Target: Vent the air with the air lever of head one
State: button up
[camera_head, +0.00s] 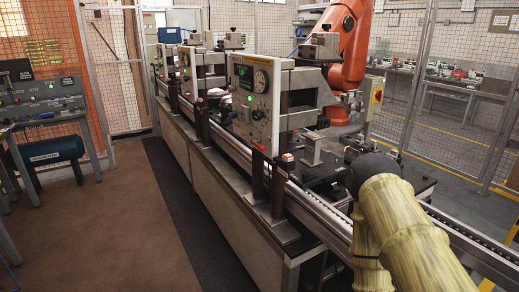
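Several test heads stand in a row along the conveyor line. The nearest head has a white front panel (243,100) with a green display (246,84), a round gauge (261,80) and small knobs below. No label tells me which head is head one. I cannot make out an air lever for certain; a small red part (258,147) shows at the panel's lower edge. My arm, in a yellowish sleeve, reaches in from the lower right, to the right of the nearest head. My gripper is not in view.
The conveyor rail (322,222) runs from lower right to far left. Dark posts (278,190) stand before the nearest head. An orange robot arm (354,45) stands behind it. A bench with a control box (40,92) is at left. The brown floor (110,220) is clear.

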aim_at(258, 145)
jog(key=k, duration=0.5)
jog(key=u, duration=1.1)
jog(key=i, duration=0.65)
jog(key=z, duration=0.75)
